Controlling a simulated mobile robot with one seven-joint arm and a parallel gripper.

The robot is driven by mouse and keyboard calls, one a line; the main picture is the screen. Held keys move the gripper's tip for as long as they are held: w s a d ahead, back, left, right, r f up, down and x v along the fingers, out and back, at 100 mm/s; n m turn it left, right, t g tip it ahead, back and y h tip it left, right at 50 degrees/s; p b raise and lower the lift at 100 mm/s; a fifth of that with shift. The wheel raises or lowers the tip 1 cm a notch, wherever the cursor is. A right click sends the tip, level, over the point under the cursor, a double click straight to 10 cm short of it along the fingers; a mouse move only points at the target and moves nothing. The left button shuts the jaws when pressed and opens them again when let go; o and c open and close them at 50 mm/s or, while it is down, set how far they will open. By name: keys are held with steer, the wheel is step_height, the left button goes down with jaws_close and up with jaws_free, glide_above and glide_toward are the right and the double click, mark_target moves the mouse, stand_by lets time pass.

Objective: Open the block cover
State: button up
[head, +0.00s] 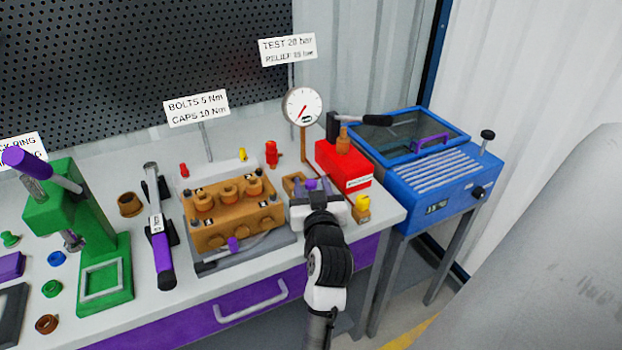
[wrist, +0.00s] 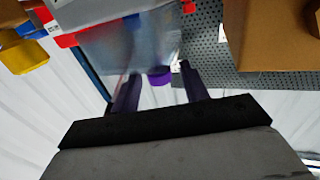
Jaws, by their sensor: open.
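The orange-brown pump block (head: 232,212) sits on a grey base on the bench, with several round caps on top. In the wrist view my gripper (wrist: 158,84) is open, with a small purple piece (wrist: 159,78) seen between the fingers and a translucent grey panel (wrist: 130,42) beyond. The fingers show no grip on anything.
A red box (head: 345,165), a gauge (head: 303,105) on a post and a yellow-capped part (head: 362,206) stand near my gripper. A torque wrench (head: 160,228) and green press (head: 95,225) are left of the block. A blue washer (head: 430,180) stands right.

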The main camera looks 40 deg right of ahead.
steer(key=shift+w+d, duration=0.3)
steer(key=shift+w, duration=0.3)
jaws_close()
